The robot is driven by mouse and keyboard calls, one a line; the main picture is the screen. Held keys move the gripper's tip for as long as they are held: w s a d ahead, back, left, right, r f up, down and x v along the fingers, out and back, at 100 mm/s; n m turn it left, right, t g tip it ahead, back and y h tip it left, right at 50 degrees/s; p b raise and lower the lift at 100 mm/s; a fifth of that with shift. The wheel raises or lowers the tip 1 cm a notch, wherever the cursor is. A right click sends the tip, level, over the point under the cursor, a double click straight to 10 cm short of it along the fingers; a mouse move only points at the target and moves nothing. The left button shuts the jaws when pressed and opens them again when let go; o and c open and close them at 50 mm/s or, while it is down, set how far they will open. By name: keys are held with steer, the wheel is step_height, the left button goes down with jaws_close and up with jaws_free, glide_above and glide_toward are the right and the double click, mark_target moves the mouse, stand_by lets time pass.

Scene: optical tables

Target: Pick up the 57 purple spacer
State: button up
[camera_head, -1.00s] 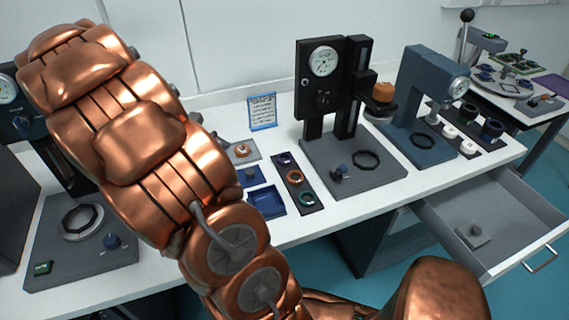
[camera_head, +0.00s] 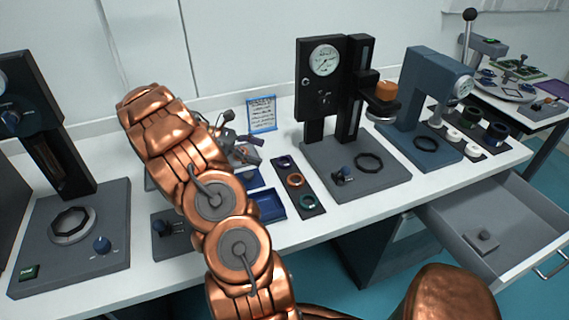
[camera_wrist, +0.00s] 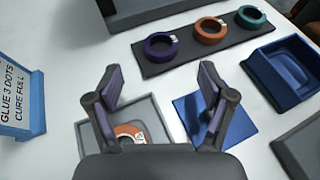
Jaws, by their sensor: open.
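The purple spacer (camera_wrist: 161,46) is a dark purple ring with a small white tag. It lies on a dark mat (camera_wrist: 186,55) beside an orange ring (camera_wrist: 211,30) and a teal ring (camera_wrist: 250,16). In the head view the purple spacer (camera_head: 284,162) is at the far end of the mat (camera_head: 313,209). My gripper (camera_wrist: 159,84) is open and empty, its fingers pointing toward the purple spacer with a gap between them. In the head view my gripper (camera_head: 243,140) is to the left of the mat, partly hidden by my arm.
A sign (camera_head: 262,114) stands behind. A black gauge press (camera_head: 325,95) stands to the right. An open drawer (camera_head: 500,215) juts out at front right.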

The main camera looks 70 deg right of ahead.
mark_target(279, 160)
steer(key=shift+p+x, duration=0.85)
steer(key=shift+x, duration=2.7)
steer(key=c, duration=1.1)
steer(key=shift+c, duration=0.2)
steer(key=shift+r+b, duration=0.45)
steer(key=shift+r, duration=0.65)
steer(key=shift+s+a+r, duration=0.25)
steer(key=shift+a+r, duration=0.05)
steer(key=shift+r, duration=0.4)
steer(key=s+a+b, duration=0.1)
steer(key=s+a, duration=0.2)
steer(key=s+a+b, duration=0.1)
steer(key=s+a, duration=0.3)
steer(key=s+a+r+b, duration=0.1)
steer(key=s+a, duration=0.2)
steer(key=a, duration=0.1)
steer(key=shift+s+a+r, duration=0.1)
steer(key=shift+s+r, duration=0.05)
steer(key=shift+s, duration=0.1)
